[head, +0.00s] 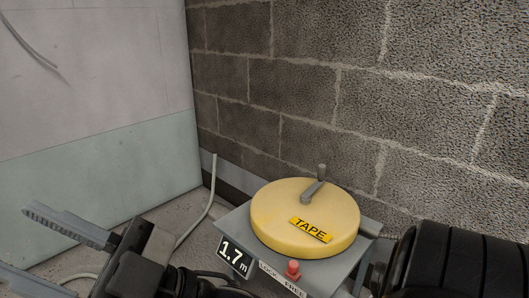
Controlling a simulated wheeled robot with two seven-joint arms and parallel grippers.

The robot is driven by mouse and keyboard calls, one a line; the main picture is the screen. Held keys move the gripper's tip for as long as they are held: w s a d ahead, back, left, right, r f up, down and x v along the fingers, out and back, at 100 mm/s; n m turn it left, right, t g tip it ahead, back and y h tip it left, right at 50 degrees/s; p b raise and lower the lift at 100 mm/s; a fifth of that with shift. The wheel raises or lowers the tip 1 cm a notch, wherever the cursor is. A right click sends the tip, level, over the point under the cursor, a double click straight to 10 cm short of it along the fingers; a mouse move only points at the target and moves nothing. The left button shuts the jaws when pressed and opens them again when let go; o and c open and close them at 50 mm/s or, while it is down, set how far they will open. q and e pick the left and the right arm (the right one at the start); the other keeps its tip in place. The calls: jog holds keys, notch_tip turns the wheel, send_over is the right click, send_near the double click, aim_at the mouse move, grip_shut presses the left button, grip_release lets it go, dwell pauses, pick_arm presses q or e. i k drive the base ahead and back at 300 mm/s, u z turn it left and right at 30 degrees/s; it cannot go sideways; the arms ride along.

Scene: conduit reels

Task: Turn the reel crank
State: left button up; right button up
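A round yellow reel (280,222) labelled TAPE sits on a grey stand (236,222) at the lower middle of the head view. Its grey crank (315,187) lies on top near the back, with a short upright knob at the arm's outer end. My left gripper (22,242) is at the lower left, with its two grey fingers spread wide and nothing between them. It is well to the left of the reel and apart from the crank. A black part of my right arm shows at the lower right, but its gripper is not visible.
A red knob (293,268) stands at the front of the stand by a LOCK FREE label (282,280). A display (234,256) reads 1.7 m. A pale conduit (208,200) rises left of the stand. A block wall (300,90) stands close behind.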

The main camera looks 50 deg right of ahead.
aim_at(305, 197)
jog(key=i, duration=1.35)
jog(key=z, duration=4.15)
jog(key=i, duration=0.5)
